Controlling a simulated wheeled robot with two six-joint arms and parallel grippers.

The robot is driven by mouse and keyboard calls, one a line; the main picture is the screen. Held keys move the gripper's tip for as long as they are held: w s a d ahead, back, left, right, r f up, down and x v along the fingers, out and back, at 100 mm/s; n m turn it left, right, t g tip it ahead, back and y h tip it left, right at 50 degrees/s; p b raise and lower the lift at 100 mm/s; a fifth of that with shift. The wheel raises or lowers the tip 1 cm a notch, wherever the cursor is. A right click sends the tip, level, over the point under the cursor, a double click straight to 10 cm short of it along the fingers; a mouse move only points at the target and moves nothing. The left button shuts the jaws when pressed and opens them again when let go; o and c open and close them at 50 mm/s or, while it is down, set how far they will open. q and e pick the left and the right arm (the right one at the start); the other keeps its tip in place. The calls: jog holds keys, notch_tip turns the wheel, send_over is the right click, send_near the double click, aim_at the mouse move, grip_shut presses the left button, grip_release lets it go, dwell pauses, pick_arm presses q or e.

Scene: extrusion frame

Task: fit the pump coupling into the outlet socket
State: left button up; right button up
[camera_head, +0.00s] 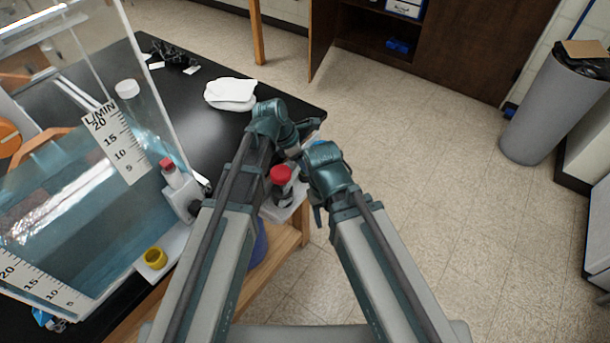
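Two fittings with red tops are in the head view. One red-topped fitting (172,172) stands on a white block at the tank's right side, with a dark round port beside it. The other red-topped part (281,175) is between my two arms, over a white base at the bench edge. A yellow ring (155,257) sits on a white ledge at the tank's front. I cannot tell which of these is the pump coupling or the outlet socket. My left gripper (308,126) is by the bench's right corner, largely hidden by its wrist. My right gripper (317,212) is beside the second red-topped part, its fingers unclear.
A clear water tank (85,185) with L/MIN scales fills the left of the black bench (205,130). A white cloth (231,93) lies behind my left arm. A grey bin (553,110) stands at the far right. The floor right of the bench is open.

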pick_arm(q)
jog(key=shift+c, duration=0.3)
grip_shut()
dwell(0.3)
